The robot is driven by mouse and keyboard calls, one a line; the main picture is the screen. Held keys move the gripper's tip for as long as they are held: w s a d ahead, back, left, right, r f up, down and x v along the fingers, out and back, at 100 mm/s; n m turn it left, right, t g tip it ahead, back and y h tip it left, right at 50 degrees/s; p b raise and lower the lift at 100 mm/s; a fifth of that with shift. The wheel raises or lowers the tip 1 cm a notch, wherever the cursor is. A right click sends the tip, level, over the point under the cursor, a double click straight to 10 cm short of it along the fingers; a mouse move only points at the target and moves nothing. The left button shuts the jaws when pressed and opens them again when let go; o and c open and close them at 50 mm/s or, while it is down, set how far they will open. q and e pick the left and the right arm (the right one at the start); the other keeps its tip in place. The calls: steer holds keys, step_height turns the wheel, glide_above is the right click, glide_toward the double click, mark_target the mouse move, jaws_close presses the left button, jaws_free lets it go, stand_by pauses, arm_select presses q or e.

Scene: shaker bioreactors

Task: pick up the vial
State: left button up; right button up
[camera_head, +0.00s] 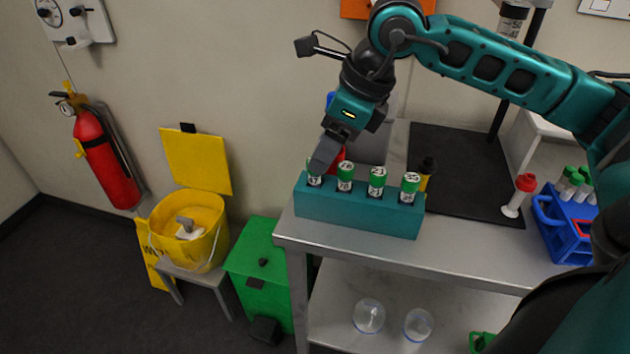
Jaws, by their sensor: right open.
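A teal rack (355,212) stands near the left end of the metal table and holds several green-capped vials with number labels. The leftmost vial (314,181) is partly hidden by my right gripper (325,158). Three more vials stand to its right, one (345,177) close by, one (377,182) in the middle, and one (409,187) at the right end. My right gripper is open and points down at the leftmost vial; whether its fingers touch the vial cannot be seen. My left gripper is not in view.
A blue rack (562,232) with green-capped tubes stands at the right. A yellow bin (190,230) and a green bin (262,275) stand left of the table (450,258).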

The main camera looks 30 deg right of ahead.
mark_target(315, 186)
steer(key=x, duration=0.4)
steer(key=shift+w+r, duration=0.1)
steer(key=shift+w, duration=0.05)
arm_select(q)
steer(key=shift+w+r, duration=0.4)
arm_select(e)
steer(key=shift+w+a+f, duration=0.1)
steer(key=shift+a+f, duration=0.05)
steer(key=shift+f, duration=0.15)
jaws_close()
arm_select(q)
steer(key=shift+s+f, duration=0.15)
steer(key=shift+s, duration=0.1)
